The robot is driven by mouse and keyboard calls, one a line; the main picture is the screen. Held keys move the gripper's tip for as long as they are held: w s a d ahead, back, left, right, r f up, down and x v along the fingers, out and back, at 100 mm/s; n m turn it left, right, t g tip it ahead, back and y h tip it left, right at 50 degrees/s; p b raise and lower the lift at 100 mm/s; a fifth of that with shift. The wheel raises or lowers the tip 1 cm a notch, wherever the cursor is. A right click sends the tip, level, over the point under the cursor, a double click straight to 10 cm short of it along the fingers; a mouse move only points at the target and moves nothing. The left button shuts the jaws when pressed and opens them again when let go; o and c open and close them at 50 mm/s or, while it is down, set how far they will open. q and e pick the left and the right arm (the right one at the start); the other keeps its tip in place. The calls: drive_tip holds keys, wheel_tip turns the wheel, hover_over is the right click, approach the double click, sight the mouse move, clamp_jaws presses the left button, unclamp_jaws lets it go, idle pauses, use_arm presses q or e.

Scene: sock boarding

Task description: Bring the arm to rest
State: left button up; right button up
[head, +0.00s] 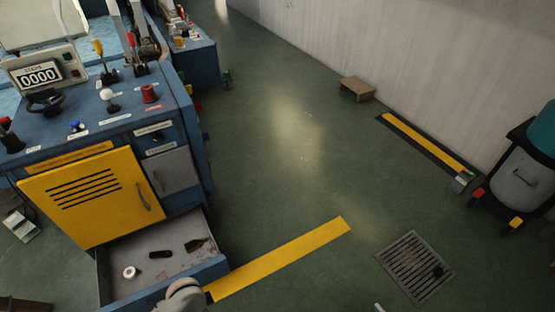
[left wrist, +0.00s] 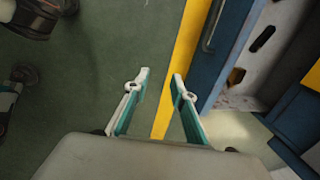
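My left gripper (left wrist: 160,74) shows in the left wrist view with its two white and teal fingers apart and nothing between them. It is above the green floor and the yellow floor stripe (left wrist: 186,50), beside the blue cabinet with the open drawer. In the head view only a pale rounded part, likely of my left arm, shows at the bottom edge; its fingers are out of that view.
The blue machine cabinet (head: 196,105) has a yellow door (head: 110,208) and a pulled-out lower drawer (head: 190,272) holding small items. A floor grate (head: 415,267), a wooden step (head: 357,88) and a wheeled bin (head: 515,175) stand right. The middle floor is clear.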

use_arm(q)
drive_tip(key=a+r+y, duration=0.2)
drive_tip(key=a, duration=1.1)
drive_tip(key=a+r+y, duration=0.2)
drive_tip(key=a, duration=1.1)
drive_tip(key=s+d+r+t+h, duration=0.1)
drive_tip(key=s+d+t+h, duration=0.1)
drive_tip(key=d, duration=0.4)
drive_tip(key=s+d+r+t+h, duration=0.2)
drive_tip(key=d, duration=0.3)
drive_tip(key=s+d+r+n+t+h+p, duration=0.2)
drive_tip(key=d+r+n+p, duration=0.5)
drive_tip(key=d+r, duration=1.1)
drive_tip(key=d+t+h+p, duration=0.1)
drive_tip(key=d+t+p, duration=0.1)
drive_tip(key=shift+s+t+h, duration=0.2)
drive_tip(key=shift+t+h, duration=0.2)
use_arm(e)
drive_tip(key=shift+m, duration=0.4)
drive_tip(key=r, duration=0.1)
drive_tip(key=a+r, duration=0.1)
drive_tip(key=r, duration=0.1)
drive_tip(key=s+r, duration=0.1)
drive_tip(key=r, duration=0.1)
drive_tip(key=shift+a+r, duration=0.15)
drive_tip(key=shift+a, duration=0.05)
